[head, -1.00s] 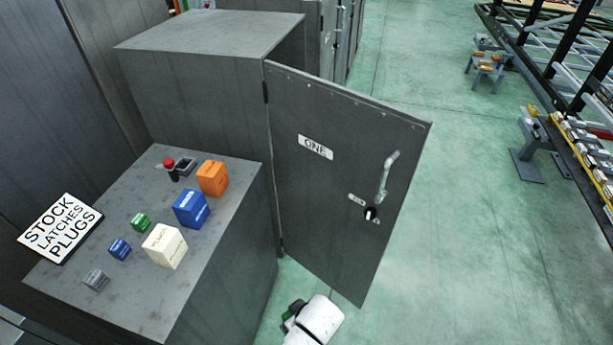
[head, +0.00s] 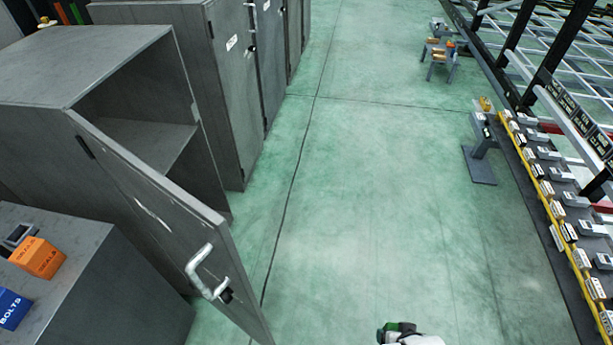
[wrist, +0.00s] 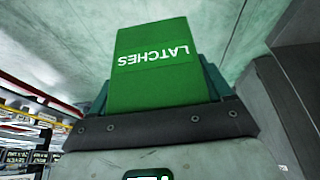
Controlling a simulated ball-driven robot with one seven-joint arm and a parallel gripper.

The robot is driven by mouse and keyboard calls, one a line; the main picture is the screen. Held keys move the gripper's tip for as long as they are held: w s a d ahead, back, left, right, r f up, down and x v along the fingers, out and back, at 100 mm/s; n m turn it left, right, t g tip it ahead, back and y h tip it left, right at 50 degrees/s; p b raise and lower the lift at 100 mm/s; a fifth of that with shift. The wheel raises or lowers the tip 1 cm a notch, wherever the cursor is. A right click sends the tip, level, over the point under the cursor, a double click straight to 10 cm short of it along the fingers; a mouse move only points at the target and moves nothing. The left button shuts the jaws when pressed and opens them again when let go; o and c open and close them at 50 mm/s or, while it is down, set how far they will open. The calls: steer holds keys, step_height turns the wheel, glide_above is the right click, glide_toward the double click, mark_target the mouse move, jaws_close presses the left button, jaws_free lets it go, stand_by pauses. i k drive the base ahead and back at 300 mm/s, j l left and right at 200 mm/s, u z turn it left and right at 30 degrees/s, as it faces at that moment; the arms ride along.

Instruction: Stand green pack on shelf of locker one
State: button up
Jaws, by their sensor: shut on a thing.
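The green pack (wrist: 150,70), lettered LATCHES, is held in my gripper (wrist: 155,95) in the wrist view; its far end sticks out beyond the jaws. My gripper (head: 392,330) also shows at the bottom edge of the head view, over the floor, with a bit of green at it. Locker one (head: 75,65) stands at the left with its door (head: 165,225) swung open toward me. The locker's shelf (head: 140,138) shows inside as a bare grey surface; the door hides the lower part of the interior. My gripper is well to the right of the door, apart from it.
A grey cabinet (head: 95,265) at the lower left bears an orange box (head: 38,257) and a blue BOLTS box (head: 14,308). More closed lockers (head: 222,90) stand behind. Green floor is clear in the middle; a trailer frame and parts rack (head: 560,190) line the right.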

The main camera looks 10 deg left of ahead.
mark_target(152, 148)
steer(key=i+l+z, duration=0.2)
steer(key=i+z, duration=0.15)
steer(key=i, duration=0.25)
steer(key=i+z, duration=0.35)
steer(key=i, duration=0.25)
steer(key=i+u, duration=0.35)
steer(key=i, duration=0.2)
steer(key=i+u, duration=0.35)
steer(key=i, duration=0.15)
steer(key=i+l+u, duration=0.35)
steer(key=i, duration=0.15)
steer(key=i+j+u, duration=0.15)
steer(key=i+u, duration=0.8)
steer(key=i+l+u, duration=0.25)
steer(key=i+u, duration=0.2)
steer(key=i, duration=0.1)
